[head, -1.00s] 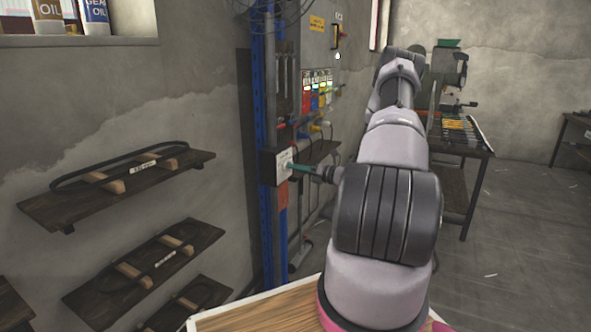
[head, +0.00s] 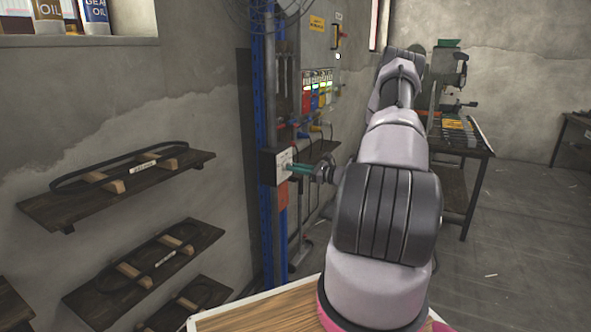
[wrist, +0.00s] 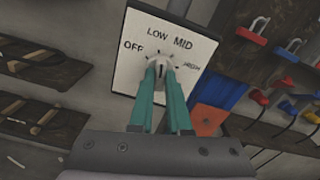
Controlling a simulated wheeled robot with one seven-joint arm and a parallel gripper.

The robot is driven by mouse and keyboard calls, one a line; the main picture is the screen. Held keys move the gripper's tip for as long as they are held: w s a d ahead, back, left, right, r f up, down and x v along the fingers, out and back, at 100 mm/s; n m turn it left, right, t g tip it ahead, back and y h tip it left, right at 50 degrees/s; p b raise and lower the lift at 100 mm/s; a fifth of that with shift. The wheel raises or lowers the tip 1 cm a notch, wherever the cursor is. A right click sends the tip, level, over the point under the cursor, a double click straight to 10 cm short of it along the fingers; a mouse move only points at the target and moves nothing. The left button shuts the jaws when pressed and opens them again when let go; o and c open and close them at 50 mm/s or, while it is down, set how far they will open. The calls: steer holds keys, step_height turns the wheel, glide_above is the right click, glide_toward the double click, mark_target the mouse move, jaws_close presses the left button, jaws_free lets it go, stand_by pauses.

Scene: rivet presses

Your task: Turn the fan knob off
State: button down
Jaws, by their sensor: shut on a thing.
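The fan knob (wrist: 160,66) is a small pale knob on a white dial plate (wrist: 122,78) marked OFF, LOW, MID and HIGH. The plate is on a dark box (head: 268,168) fixed to the blue post. My gripper (wrist: 160,76) has its teal fingers closed around the knob, one on each side. A dark line shows on the knob's face, but I cannot tell for sure which label it points at. In the head view the fingers (head: 294,169) reach left to the plate and hide the knob.
A wire-cage fan (head: 268,8) is at the top of the blue post (head: 258,100). Colored lockout items (head: 318,88) hang on the panel to the right. Wooden wall shelves (head: 120,190) are at left. A workbench (head: 470,150) stands behind my arm.

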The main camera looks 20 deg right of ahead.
steer(key=n, duration=1)
steer(key=shift+d+f, duration=0.1)
steer(key=shift+n, duration=0.5)
steer(key=c, duration=0.9)
jaws_free()
steer(key=shift+o, duration=0.2)
steer(key=v, duration=1)
steer(key=shift+s+d, duration=0.25)
steer(key=shift+s, duration=0.1)
